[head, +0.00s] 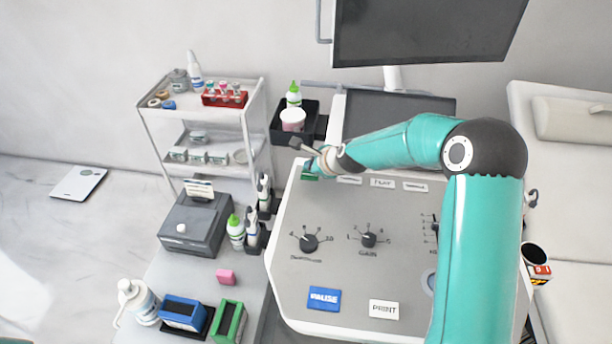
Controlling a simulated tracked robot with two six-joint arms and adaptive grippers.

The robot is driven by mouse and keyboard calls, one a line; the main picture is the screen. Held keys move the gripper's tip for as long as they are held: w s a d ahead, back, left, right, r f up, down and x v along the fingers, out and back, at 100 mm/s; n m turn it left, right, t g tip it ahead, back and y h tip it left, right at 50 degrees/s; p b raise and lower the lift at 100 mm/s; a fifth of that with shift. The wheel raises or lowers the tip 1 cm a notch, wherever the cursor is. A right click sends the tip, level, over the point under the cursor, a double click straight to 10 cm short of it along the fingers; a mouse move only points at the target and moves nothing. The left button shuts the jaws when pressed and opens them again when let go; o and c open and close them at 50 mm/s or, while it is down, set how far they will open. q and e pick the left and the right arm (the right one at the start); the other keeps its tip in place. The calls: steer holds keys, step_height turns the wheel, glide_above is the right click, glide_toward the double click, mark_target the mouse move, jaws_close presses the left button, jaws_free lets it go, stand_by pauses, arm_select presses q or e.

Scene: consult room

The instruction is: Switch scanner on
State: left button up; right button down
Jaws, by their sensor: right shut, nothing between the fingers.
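The scanner's grey sloping control panel (330,265) fills the middle of the head view. A green key (310,178) sits at its top left corner, partly hidden by my right gripper. White keys (382,182) run along the same top row. My right gripper (303,147) is shut and empty, at the panel's top left edge, over or just behind the green key. I cannot tell whether it touches the key. The large monitor (425,30) is dark, and so is the lower screen (400,108). My left gripper is out of view.
Black knobs (310,243), a blue PAUSE key (324,299) and a white PRINT key (384,309) are on the panel. A black holder (284,134) with a bottle and pink-white tub is close left of my right gripper. A bed (580,210) stands right.

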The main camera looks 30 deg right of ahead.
mark_target(311, 176)
steer(key=shift+f+b, duration=0.4)
steer(key=shift+b, duration=0.05)
steer(key=shift+s+f+b, duration=0.1)
steer(key=shift+f+b, duration=0.35)
stand_by(0.6)
steer(key=shift+r, duration=0.15)
steer(key=shift+r+p, duration=0.75)
steer(key=shift+p, duration=0.1)
step_height(311, 176, up, 5)
steer(key=p, duration=0.5)
stand_by(0.3)
